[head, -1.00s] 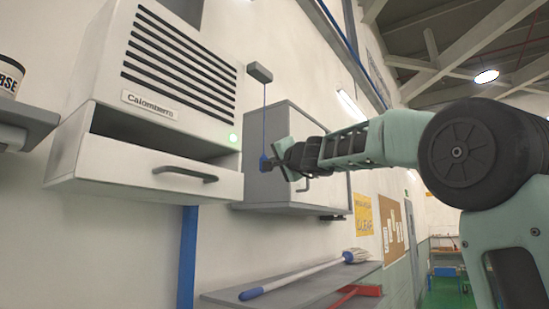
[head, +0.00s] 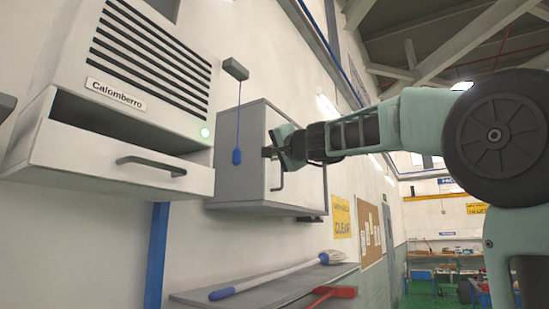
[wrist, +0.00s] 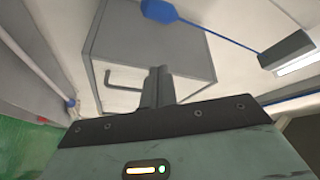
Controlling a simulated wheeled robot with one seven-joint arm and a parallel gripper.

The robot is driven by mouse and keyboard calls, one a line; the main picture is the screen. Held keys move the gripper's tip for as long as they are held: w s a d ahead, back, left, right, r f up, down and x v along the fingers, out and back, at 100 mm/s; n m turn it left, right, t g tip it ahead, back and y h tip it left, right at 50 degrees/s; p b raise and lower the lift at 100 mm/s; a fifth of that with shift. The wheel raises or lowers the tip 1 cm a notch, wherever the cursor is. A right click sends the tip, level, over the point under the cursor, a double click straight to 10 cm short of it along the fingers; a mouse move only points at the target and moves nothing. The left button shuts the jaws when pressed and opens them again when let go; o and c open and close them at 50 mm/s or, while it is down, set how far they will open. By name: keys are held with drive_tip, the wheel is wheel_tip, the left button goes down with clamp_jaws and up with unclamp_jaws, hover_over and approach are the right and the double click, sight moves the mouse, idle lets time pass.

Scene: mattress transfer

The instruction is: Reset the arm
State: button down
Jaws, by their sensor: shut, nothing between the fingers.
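My gripper (head: 267,152) is in front of the grey wall cabinet (head: 237,181) in the head view, with its arm reaching in from the right. In the wrist view my gripper's fingers (wrist: 158,72) are together and hold nothing. The cabinet's handle (wrist: 122,80) shows just left of the fingers there; I cannot tell the gap between them. A blue pull cord (head: 237,156) hangs left of my gripper from a small grey box (head: 235,68). The cord lies apart from the fingers in the wrist view (wrist: 215,34).
A white Calomberro unit (head: 150,60) with an open drawer (head: 100,165) is at the left. Below, a grey shelf (head: 225,297) carries a mop (head: 265,277) and a red tool (head: 325,296). A workbench area (head: 445,245) is far right.

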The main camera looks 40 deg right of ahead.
drive_tip(key=shift+v, duration=0.75)
drive_tip(key=s+a+f+n+g+y+b, duration=0.1)
drive_tip(key=a+f+n+g+y+b, duration=0.2)
drive_tip(key=a+f, duration=0.8)
drive_tip(key=s+a+f+n+g+y, duration=0.15)
drive_tip(key=a+f+n+g, duration=0.4)
drive_tip(key=f, duration=0.95)
drive_tip(key=a+f+n+g+y+b, duration=0.2)
drive_tip(key=a+f+g+y, duration=0.1)
drive_tip(key=a+f, duration=0.9)
drive_tip(key=s+a+f+n+g+h+b, duration=0.1)
drive_tip(key=s+a+f+n+g, duration=0.2)
drive_tip(key=s+f, duration=0.55)
drive_tip(key=s+a+f+n+g+b, duration=0.25)
drive_tip(key=s+f, duration=0.35)
drive_tip(key=f, duration=0.5)
drive_tip(key=s+d+f+n+g+h+b, duration=0.1)
drive_tip(key=s+d+f+n+g+h, duration=0.2)
drive_tip(key=s+f, duration=0.8)
drive_tip(key=s+d+n+h, duration=0.1)
drive_tip(key=s, duration=0.2)
drive_tip(key=shift+f, duration=0.15)
